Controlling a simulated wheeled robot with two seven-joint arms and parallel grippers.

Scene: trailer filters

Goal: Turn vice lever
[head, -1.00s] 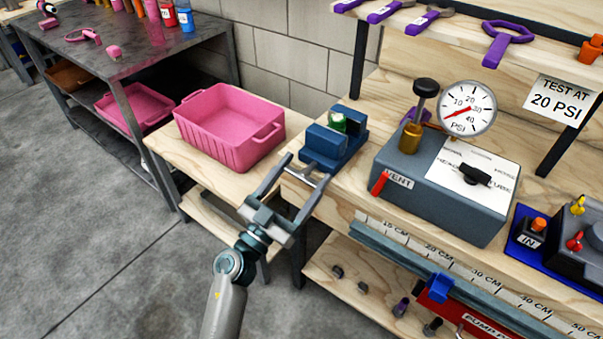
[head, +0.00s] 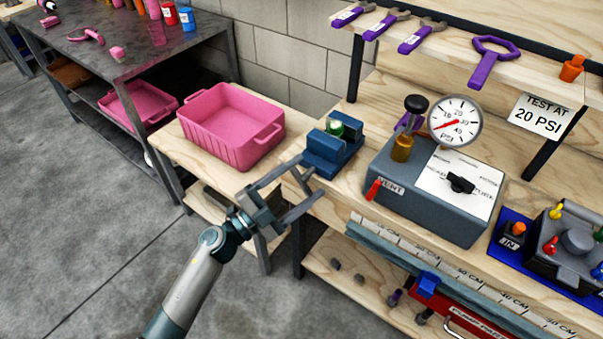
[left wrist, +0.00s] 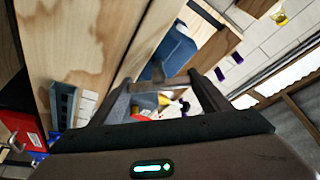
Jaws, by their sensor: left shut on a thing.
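The blue vice (head: 325,155) stands at the left end of the wooden workbench, with a green and white part (head: 335,128) between its jaws. Its grey lever (head: 304,178) is at the near side, partly hidden by my gripper. My left gripper (head: 311,177) comes in from the left, with its two long fingers on either side of the lever, shut on it. In the left wrist view, the lever (left wrist: 166,83) shows as a short bar spanning the fingers, with the blue vice (left wrist: 175,48) beyond. My right gripper is not in view.
A pink bin (head: 232,125) stands on a low wooden table left of the vice. A grey test box (head: 437,190) with a pressure gauge (head: 455,121) stands to the right. Purple-handled tools (head: 490,62) lie on the shelf above. Open floor lies at the left.

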